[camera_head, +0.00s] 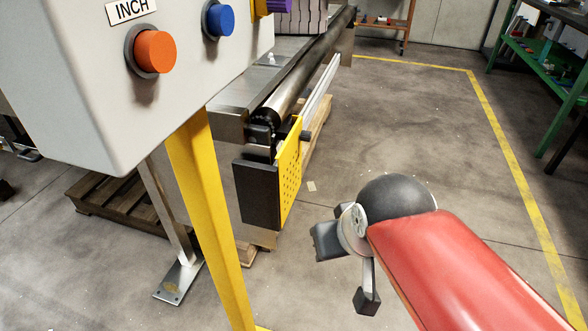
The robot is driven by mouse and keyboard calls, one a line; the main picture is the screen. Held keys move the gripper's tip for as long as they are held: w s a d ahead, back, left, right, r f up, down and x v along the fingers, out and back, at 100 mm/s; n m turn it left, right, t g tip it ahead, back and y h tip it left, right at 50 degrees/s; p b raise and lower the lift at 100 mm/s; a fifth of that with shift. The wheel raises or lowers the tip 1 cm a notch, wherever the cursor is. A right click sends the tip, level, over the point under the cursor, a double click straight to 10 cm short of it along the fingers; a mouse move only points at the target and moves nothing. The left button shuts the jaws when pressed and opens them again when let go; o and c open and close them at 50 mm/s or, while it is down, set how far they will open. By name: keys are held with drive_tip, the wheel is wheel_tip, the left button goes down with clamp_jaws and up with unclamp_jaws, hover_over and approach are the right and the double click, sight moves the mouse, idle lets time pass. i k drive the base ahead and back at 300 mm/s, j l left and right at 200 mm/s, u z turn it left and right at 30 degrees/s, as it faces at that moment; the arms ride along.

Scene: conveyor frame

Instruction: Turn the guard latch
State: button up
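The yellow perforated guard (289,178) stands at the end of the conveyor frame, beside a dark panel (256,195). A small dark knob-like part (305,135) sticks out at the guard's upper right edge; it may be the latch, but it is too small to tell its turn position. My gripper (347,271) is in front and to the right of the guard, low in the picture and apart from it. Its dark fingers are spread, with nothing seen between them.
A grey control box (100,75) with orange and blue buttons fills the upper left, on a yellow post (208,210). A roller (305,72) runs behind the guard. A wooden pallet (110,205) lies left. Floor to the right is clear up to a green shelf (545,60).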

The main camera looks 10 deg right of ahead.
sight(289, 157)
drive_tip(key=l+u, duration=0.25)
drive_tip(key=l, duration=1.4)
